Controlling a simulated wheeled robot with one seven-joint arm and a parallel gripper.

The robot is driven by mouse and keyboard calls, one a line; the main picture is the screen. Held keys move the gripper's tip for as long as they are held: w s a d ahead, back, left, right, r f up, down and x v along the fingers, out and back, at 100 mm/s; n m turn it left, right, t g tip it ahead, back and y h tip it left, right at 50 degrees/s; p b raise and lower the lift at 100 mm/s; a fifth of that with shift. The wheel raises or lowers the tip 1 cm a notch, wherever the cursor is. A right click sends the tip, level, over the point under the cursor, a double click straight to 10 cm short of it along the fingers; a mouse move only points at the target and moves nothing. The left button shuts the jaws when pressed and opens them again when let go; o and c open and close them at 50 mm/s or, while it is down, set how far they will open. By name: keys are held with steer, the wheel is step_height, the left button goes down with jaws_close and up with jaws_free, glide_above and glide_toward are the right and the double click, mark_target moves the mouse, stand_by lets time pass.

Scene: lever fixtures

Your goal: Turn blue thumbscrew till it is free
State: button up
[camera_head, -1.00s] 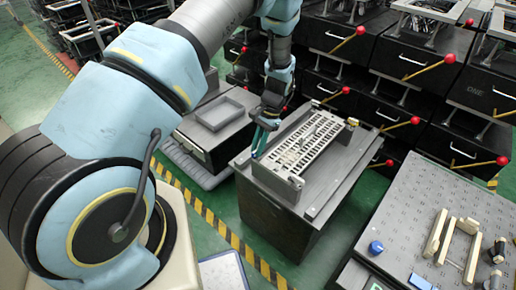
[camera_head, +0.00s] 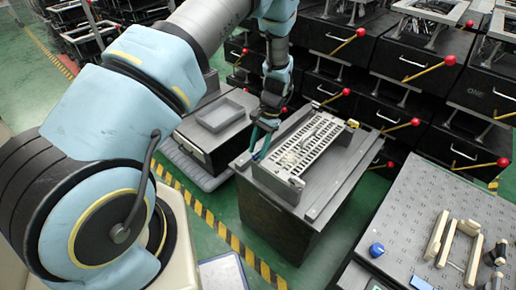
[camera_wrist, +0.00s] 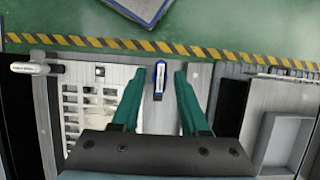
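In the wrist view a small blue thumbscrew (camera_wrist: 160,79) with a pale label on top stands at the edge of the grey fixture plate (camera_wrist: 155,117). My gripper (camera_wrist: 159,84) is open, with one teal finger on each side of the thumbscrew and a visible gap to both. In the head view my gripper (camera_head: 260,147) points down at the near left corner of the fixture (camera_head: 325,188) on a dark box. The thumbscrew cannot be made out clearly there. Whether the fingertips are level with it is hard to tell.
A pale slotted frame (camera_head: 310,143) lies on the fixture beside my gripper. A grey tray (camera_head: 219,113) stands on a box to the left. Lever boxes with red knobs (camera_head: 449,59) line the back. A blue knob (camera_head: 376,249) sits on the right bench.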

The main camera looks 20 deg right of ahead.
steer(key=b+v, duration=0.1)
steer(key=v, duration=0.9)
steer(key=shift+d+r, duration=0.25)
steer(key=shift+r, duration=0.1)
steer(key=w+a+r+n+t+h+p, duration=0.1)
steer(key=a+r+n+p, duration=0.15)
steer(key=a+r, duration=0.5)
steer(key=w+a+r+n+h+p, duration=0.1)
steer(key=a+r+n+h, duration=0.15)
steer(key=a+r, duration=0.55)
steer(key=s+a+r+n+t+p, duration=0.1)
steer(key=s+a+r+n, duration=0.2)
steer(key=a, duration=0.4)
steer(key=s+a+r+n+t+p, duration=0.1)
steer(key=s+a+r+n, duration=0.2)
steer(key=s+a, duration=0.3)
steer(key=shift+a+r+t, duration=0.4)
steer(key=shift+a+r, duration=0.15)
steer(key=shift+a, duration=0.6)
